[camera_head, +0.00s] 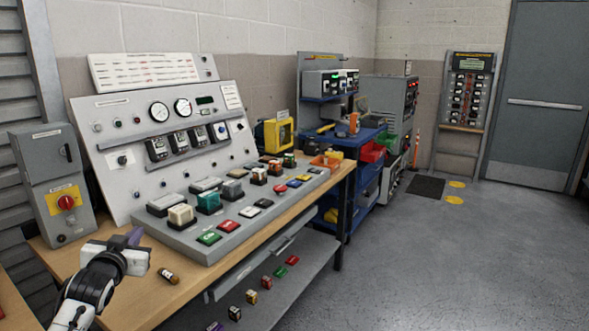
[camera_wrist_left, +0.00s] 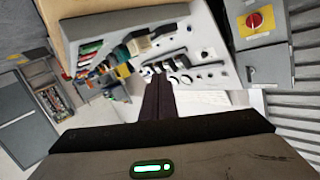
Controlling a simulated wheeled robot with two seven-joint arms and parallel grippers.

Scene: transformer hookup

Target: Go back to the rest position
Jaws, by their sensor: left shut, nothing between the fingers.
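My left gripper (camera_head: 134,237) is at the lower left in the head view, above the near left part of the wooden workbench (camera_head: 185,280). Its fingers (camera_wrist_left: 158,97) are together and empty in the left wrist view. The grey sloped control panel (camera_head: 145,160) with gauges and switches stands beyond it, apart from the gripper. It also shows in the left wrist view (camera_wrist_left: 200,45). My right gripper is not in view.
A grey box with a red rotary switch (camera_head: 66,202) stands left of the panel. Several colored modules sit on the panel's flat base (camera_head: 195,243). A lower shelf (camera_head: 270,290) holds several small parts. A blue cart (camera_head: 365,190) stands farther back. The floor (camera_head: 450,260) at right is clear.

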